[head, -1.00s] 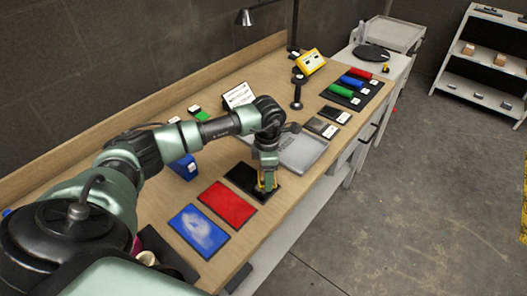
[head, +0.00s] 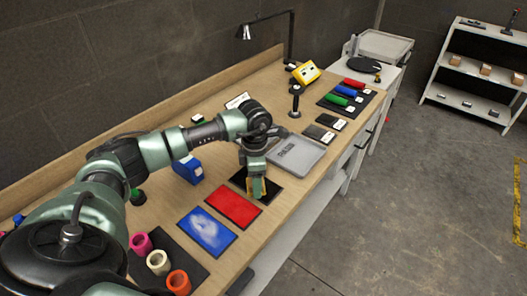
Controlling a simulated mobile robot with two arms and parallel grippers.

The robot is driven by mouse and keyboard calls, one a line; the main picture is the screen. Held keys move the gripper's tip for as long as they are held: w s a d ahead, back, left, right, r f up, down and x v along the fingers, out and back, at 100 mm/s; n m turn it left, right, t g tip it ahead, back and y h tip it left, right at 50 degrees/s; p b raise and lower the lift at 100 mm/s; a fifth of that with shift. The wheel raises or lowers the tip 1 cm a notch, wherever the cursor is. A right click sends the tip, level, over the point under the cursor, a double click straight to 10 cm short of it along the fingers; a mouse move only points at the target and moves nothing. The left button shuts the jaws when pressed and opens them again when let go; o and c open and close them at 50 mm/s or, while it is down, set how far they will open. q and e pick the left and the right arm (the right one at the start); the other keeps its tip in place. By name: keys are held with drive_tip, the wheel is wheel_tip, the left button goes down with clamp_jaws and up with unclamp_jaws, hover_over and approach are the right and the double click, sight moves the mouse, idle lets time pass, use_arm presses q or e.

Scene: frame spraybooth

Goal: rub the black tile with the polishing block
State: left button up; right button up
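The black tile (head: 273,191) lies flat on the wooden bench, at the right end of a row with a red tile (head: 233,206) and a blue tile (head: 207,232). The blue tile has a whitish haze on it. My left gripper (head: 256,181) points down over the black tile, near its middle. It is shut on the yellow-tan polishing block (head: 257,188), which appears to rest on the tile. The gripper and block hide part of the tile. My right gripper is not in view.
A grey tray (head: 311,158) lies just beyond the black tile. A blue box (head: 188,169) stands to the left. Pink, cream and orange cups (head: 179,282) stand at the front left. A black handled tool (head: 295,100) stands upright farther back. Bare bench lies around the tiles.

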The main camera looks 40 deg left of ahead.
use_arm(q)
wheel_tip(320, 180, up, 2)
drive_tip(key=shift+w+p, duration=0.1)
drive_tip(key=shift+p, duration=0.25)
drive_tip(key=shift+r+p, duration=0.45)
drive_tip(key=shift+r, duration=0.95)
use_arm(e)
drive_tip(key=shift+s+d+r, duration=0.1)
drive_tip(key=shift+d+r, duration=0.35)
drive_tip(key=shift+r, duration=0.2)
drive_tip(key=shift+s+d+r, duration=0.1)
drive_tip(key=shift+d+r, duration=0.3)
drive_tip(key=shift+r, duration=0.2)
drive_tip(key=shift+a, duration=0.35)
